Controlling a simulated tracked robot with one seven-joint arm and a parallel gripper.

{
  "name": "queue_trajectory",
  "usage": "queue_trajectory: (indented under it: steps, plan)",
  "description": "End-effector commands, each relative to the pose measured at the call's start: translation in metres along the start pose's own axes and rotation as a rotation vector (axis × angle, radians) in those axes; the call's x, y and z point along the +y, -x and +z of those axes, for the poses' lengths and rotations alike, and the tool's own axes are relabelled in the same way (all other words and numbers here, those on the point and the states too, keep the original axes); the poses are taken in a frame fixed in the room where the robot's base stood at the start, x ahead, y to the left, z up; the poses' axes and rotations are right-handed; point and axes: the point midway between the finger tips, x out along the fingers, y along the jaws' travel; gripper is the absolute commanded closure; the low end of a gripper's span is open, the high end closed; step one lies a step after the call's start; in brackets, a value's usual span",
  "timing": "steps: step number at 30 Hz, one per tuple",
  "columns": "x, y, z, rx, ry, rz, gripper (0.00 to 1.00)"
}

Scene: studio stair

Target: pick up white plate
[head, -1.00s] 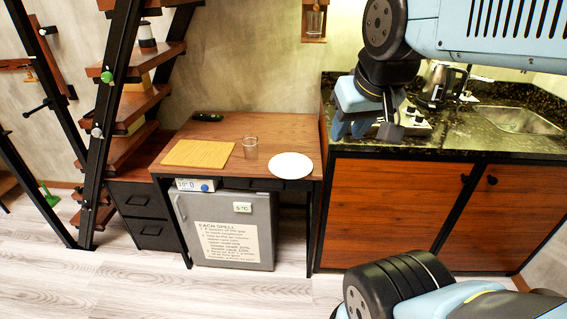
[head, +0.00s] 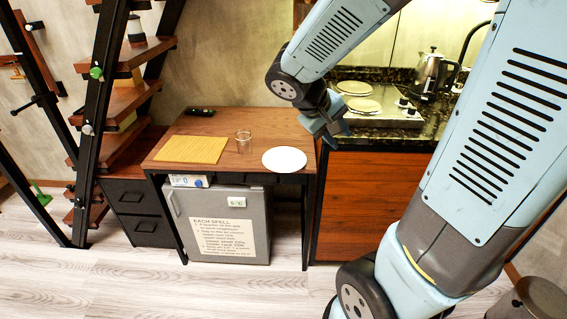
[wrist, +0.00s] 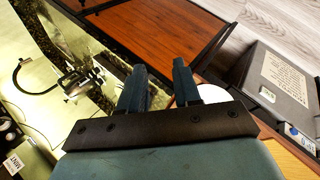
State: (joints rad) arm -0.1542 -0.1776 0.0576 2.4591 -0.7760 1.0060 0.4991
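The white plate (head: 284,159) lies flat near the right front edge of the wooden table (head: 220,131). In the wrist view part of the white plate (wrist: 213,94) shows just beyond my right finger, which hides some of it. My gripper (head: 330,140) is above and to the right of the plate, near the table's right edge and the counter's left end. In the wrist view the two dark fingers of my gripper (wrist: 159,70) stand apart with nothing between them. The gripper is not touching the plate.
A clear glass (head: 243,141) and a yellow board (head: 192,149) stand left of the plate. A small dark object (head: 201,111) lies at the table's back. The counter with hot plates (head: 360,105) and a kettle (head: 427,72) is at right. A small fridge (head: 222,222) stands under the table.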

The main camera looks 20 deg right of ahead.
Motion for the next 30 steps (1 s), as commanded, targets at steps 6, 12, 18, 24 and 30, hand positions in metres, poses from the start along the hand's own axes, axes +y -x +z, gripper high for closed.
queue_trajectory:
  steps: [6, 12, 18, 24, 30]
  plan:
    - [-0.017, -0.029, -0.041, 0.001, 0.13, 0.169, 0.67]
    - [-0.043, -0.052, -0.081, 0.052, 0.251, 0.306, 0.67]
    - [-0.082, -0.076, -0.121, 0.143, 0.374, 0.411, 0.67]
    - [-0.136, -0.099, -0.155, 0.266, 0.499, 0.479, 0.67]
    - [-0.19, -0.119, -0.177, 0.388, 0.601, 0.5, 0.67]
